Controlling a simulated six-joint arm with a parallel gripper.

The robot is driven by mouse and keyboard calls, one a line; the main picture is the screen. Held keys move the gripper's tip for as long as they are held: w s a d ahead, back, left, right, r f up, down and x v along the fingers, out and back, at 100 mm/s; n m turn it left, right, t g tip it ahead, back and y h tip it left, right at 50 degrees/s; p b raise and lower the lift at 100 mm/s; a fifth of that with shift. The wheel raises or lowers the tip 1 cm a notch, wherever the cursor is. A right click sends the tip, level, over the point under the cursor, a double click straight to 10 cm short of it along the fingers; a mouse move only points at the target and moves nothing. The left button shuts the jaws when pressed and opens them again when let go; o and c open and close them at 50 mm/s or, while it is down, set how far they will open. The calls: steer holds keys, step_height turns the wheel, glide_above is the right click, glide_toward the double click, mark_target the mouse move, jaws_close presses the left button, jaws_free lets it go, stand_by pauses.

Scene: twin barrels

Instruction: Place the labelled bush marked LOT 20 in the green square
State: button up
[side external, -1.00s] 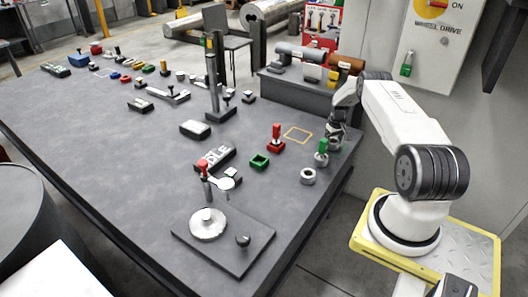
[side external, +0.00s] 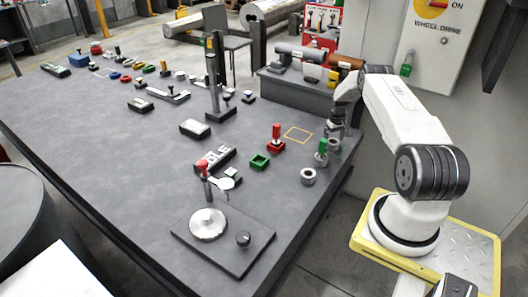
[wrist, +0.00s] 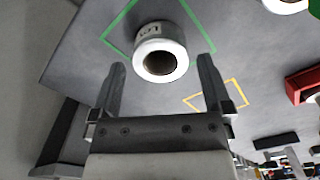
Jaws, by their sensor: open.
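A white ring-shaped bush (wrist: 177,41) with a dark bore stands on the table in the wrist view. In the side view my gripper (side external: 338,122) is just above this bush (side external: 335,144) at the table's right edge.
A yellow square outline (side external: 298,135) is empty. A raised grey bench (side external: 295,92) stands behind.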

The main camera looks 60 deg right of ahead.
step_height(320, 180, up, 10)
stand_by(0.6)
stand_by(0.4)
steer(key=w+a+r+n, duration=0.1)
steer(key=w+a+r, duration=0.2)
steer(key=a, duration=0.5)
steer(key=w+a+r+n+t, duration=0.1)
steer(key=w+a+r, duration=0.3)
steer(key=a, duration=0.5)
steer(key=w+a+r+n, duration=0.1)
steer(key=w+a+r, duration=0.2)
steer(key=a, duration=0.5)
steer(key=s+a+r+n, duration=0.1)
steer(key=s+a, duration=0.3)
steer(key=a, duration=0.4)
steer(key=s+a+r+n+t, duration=0.1)
steer(key=s+a, duration=0.4)
steer(key=a, duration=0.4)
steer(key=s+a+r+n, duration=0.1)
steer(key=s+a, duration=0.3)
steer(key=a, duration=0.4)
steer(key=shift+s+a+r+n+t, duration=0.25)
steer(key=shift+s+r+n+t, duration=0.05)
steer(key=shift+s+r+n, duration=0.1)
